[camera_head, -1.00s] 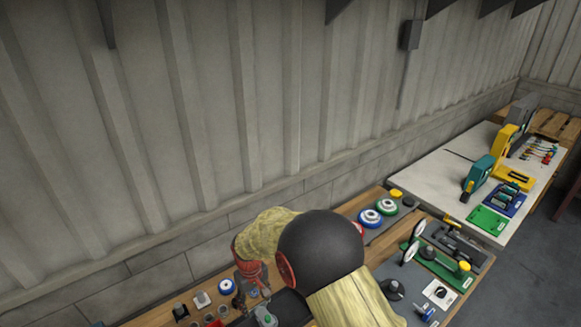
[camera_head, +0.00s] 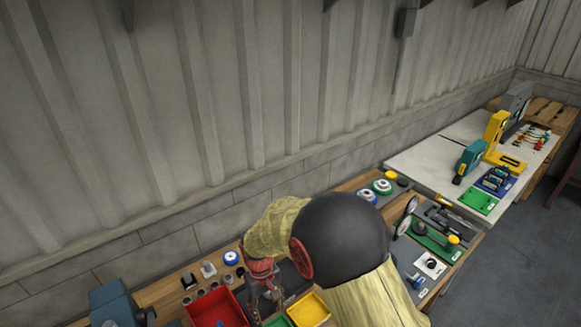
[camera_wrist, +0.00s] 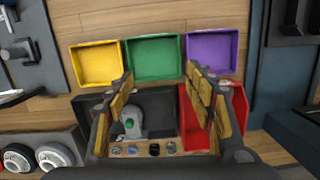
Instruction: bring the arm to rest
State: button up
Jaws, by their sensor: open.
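My arm, with a yellowish sleeve and a black joint, reaches over the wooden bench in the head view. My gripper (camera_wrist: 160,105) is open in the wrist view, its two tan-padded fingers spread apart with nothing between the pads. It hangs above the bench, over a dark tray (camera_wrist: 165,100) and near coloured bins. In the head view my gripper (camera_head: 265,290) is partly hidden by the arm and shows by the red bin. A grey part with a green button (camera_wrist: 130,122) shows below the fingers, in or at the dark tray.
A red bin (camera_head: 216,308), a yellow bin (camera_head: 309,310), a green bin (camera_wrist: 154,58) and a purple bin (camera_wrist: 212,50) stand close by. Round discs (camera_head: 381,186) and fixtures fill the bench's right part. A white table (camera_head: 430,165) stands beyond; a wall runs behind.

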jog(key=s+d+r+m+t+b, duration=0.3)
jog(key=s+d+r+b, duration=0.3)
jog(key=s+d+r, duration=0.3)
jog(key=s+d+r+m+t+b, duration=0.3)
jog(key=s+d+r+b, duration=0.4)
jog(key=d, duration=0.9)
jog(key=shift+s+d+r+m+t+y+b, duration=0.3)
jog(key=shift+s+d+r+m+t+y, duration=0.15)
jog(key=shift+s+r, duration=0.65)
jog(key=shift+a, duration=0.15)
